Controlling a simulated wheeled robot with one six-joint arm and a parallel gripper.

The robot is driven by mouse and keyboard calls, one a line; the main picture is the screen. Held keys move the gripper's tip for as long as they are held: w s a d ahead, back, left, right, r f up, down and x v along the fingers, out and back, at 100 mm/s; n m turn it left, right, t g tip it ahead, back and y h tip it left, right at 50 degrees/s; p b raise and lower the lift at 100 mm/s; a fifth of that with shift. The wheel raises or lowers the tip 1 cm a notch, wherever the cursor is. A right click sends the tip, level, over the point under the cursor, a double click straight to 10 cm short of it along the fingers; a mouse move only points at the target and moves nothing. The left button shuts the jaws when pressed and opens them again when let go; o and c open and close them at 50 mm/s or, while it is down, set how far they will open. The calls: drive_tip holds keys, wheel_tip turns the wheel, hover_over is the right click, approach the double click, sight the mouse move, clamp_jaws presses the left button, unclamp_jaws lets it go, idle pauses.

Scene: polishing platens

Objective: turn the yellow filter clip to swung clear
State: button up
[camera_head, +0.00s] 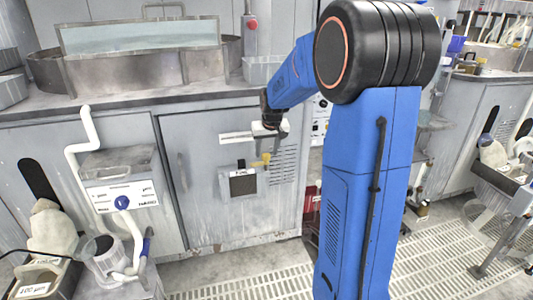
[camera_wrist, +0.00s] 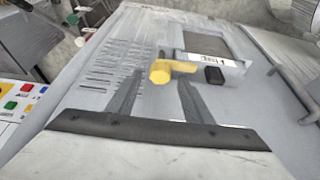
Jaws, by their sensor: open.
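The yellow filter clip (camera_head: 261,161) is on the grey cabinet door, at the upper right corner of a small framed dark filter panel (camera_head: 243,185). In the wrist view the clip (camera_wrist: 162,71) shows a round yellow end and a short arm reaching right to the frame's labelled edge. A black block (camera_wrist: 214,75) sits on that edge beside the clip. My gripper (camera_head: 271,141) is just above the clip in the head view. In the wrist view my open gripper (camera_wrist: 160,84) has one finger on each side of the clip's round end, with nothing held; contact cannot be told.
The cabinet door (camera_head: 210,220) has vent slots (camera_head: 283,165) right of the clip. A white pipe (camera_head: 88,130) and a labelled box (camera_head: 122,195) stand to the left. A basin (camera_head: 150,70) is on top. Grated floor (camera_head: 260,275) lies in front.

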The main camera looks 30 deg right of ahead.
drive_tip(key=shift+w+d+f, duration=0.1)
drive_tip(key=shift+w+f, duration=0.2)
drive_tip(key=shift+f, duration=0.35)
drive_tip(key=shift+c, duration=0.4)
drive_tip(key=c, duration=1)
drive_tip(key=shift+n, duration=0.3)
drive_tip(key=shift+d+n+y, duration=0.15)
drive_tip(key=shift+n+y, duration=0.45)
drive_tip(key=shift+n, duration=0.5)
drive_tip(key=n+y, duration=0.1)
drive_tip(key=n, duration=0.3)
drive_tip(key=shift+d, duration=0.15)
drive_tip(key=n+y, duration=0.1)
drive_tip(key=n, duration=0.2)
drive_tip(key=n+g+y, duration=0.1)
drive_tip(key=n, duration=0.2)
drive_tip(key=shift+w+d+n+y, duration=0.1)
drive_tip(key=shift+n+y, duration=0.2)
